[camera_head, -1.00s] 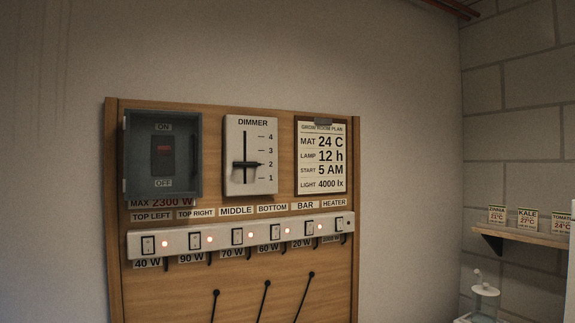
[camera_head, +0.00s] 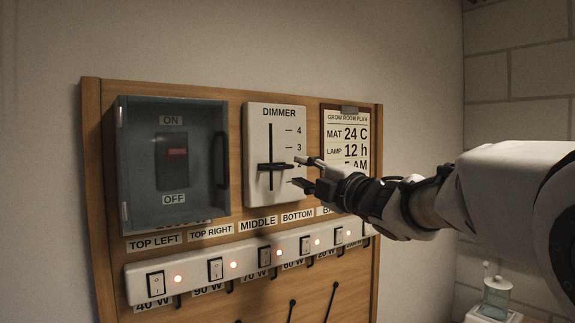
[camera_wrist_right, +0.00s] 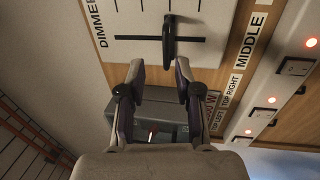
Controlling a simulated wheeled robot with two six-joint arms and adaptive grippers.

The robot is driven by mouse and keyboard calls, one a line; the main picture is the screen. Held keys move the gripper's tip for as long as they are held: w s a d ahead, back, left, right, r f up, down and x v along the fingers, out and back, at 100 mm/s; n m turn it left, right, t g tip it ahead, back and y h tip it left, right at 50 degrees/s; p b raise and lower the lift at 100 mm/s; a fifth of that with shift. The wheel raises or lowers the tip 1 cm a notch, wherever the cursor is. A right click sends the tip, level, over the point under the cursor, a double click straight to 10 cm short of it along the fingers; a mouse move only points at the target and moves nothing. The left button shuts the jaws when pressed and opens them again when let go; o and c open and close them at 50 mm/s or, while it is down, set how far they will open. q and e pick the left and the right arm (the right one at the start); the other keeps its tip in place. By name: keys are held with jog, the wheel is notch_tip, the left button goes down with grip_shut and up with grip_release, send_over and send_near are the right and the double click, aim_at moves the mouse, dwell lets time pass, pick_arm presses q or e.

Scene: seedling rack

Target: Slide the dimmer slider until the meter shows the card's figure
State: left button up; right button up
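The dimmer slider's black knob (camera_head: 272,166) sits on its vertical slot beside the 2 mark of the white dimmer plate (camera_head: 257,193). My right gripper (camera_head: 298,172) is open and empty, with its fingertips just right of the knob. In the right wrist view the knob (camera_wrist_right: 169,40) is just ahead of the gap between the open fingertips (camera_wrist_right: 159,72); I cannot tell if they touch it. The grow room plan card (camera_head: 345,119) is partly hidden by my right gripper, including its light line. No meter is in view. My left gripper is not in view.
A grey switch box (camera_head: 140,216) with a clear cover juts out left of the dimmer. A white strip (camera_head: 137,287) of lit switches runs below. A pump bottle (camera_head: 496,296) stands at the lower right.

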aim_at(284, 168)
jog(key=p+x, duration=0.1)
jog(key=x, duration=0.4)
jog(key=p+x, duration=0.1)
jog(key=x, duration=0.1)
jog(key=shift+a+f+p, duration=0.35)
jog(key=shift+a, duration=0.05)
jog(key=shift+w+a, duration=0.15)
jog(key=shift+a, duration=0.2)
jog(key=shift+d, duration=0.1)
jog(key=shift+s+d+r, duration=0.1)
jog(key=shift+s+d, duration=0.2)
jog(key=shift+d, duration=0.25)
jog(key=c, duration=0.5)
jog(key=shift+w+a, duration=0.1)
jog(key=shift+w, duration=0.05)
grip_shut()
